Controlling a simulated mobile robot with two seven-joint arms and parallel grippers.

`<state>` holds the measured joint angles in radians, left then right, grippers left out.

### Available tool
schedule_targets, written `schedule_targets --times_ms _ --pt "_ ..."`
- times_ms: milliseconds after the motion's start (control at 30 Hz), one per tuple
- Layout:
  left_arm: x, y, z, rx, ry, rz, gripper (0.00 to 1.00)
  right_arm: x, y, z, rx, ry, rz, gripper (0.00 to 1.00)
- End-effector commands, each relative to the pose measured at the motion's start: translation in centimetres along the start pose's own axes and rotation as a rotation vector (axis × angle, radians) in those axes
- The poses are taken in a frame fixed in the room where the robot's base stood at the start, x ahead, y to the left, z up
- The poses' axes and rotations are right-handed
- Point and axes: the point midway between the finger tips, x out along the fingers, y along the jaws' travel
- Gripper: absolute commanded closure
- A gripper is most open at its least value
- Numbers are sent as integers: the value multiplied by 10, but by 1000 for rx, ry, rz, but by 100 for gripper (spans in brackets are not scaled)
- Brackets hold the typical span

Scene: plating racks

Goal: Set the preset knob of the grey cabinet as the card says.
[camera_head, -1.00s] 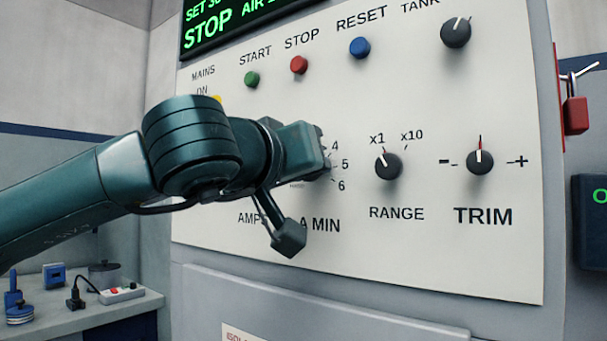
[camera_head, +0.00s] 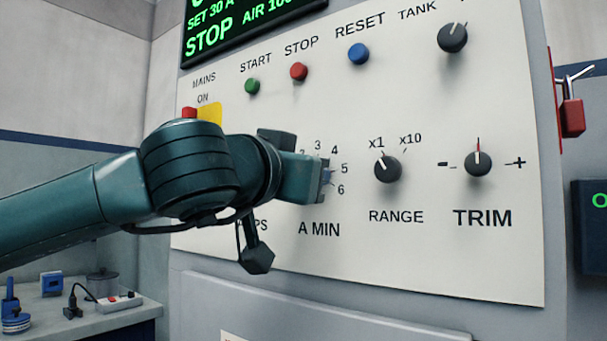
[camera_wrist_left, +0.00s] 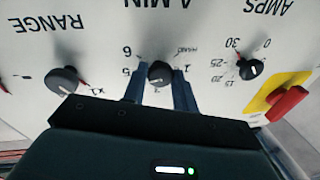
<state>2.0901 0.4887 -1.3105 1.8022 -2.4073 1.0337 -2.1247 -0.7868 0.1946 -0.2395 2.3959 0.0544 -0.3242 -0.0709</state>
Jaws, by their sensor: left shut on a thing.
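The grey cabinet's white panel (camera_head: 420,265) fills the middle of the head view. My left gripper (camera_wrist_left: 160,88) is shut on the knob above the A MIN label (camera_wrist_left: 160,72), one finger on each side. In the head view my left gripper (camera_head: 322,180) covers that knob; the numbers 3 to 6 show beside it. In the wrist view the panel is upside down, with HAND and 6 near the knob. I cannot read which number its mark points at. No card with a preset setting is readable. My right gripper is not in view.
The RANGE knob (camera_head: 387,167) and TRIM knob (camera_head: 478,162) are to the right. The AMPS knob (camera_wrist_left: 250,68) and the red and yellow mains switch (camera_wrist_left: 287,102) are close to the gripper. A green-lettered display (camera_head: 255,22) reads STOP and SET 30 A.

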Motion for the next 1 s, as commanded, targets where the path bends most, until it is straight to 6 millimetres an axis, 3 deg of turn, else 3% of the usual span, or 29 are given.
schedule_targets --times_ms 267,300,533,833,1000 --pt "0 0 1 0 -2 1 95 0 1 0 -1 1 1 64" --pt "0 0 1 0 -3 1 70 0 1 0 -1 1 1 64" --pt "0 0 1 0 -2 1 51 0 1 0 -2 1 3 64" --pt "-2 0 0 -1 0 1 50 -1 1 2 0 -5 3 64" --pt "-23 0 0 0 3 0 50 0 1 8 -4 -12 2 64"
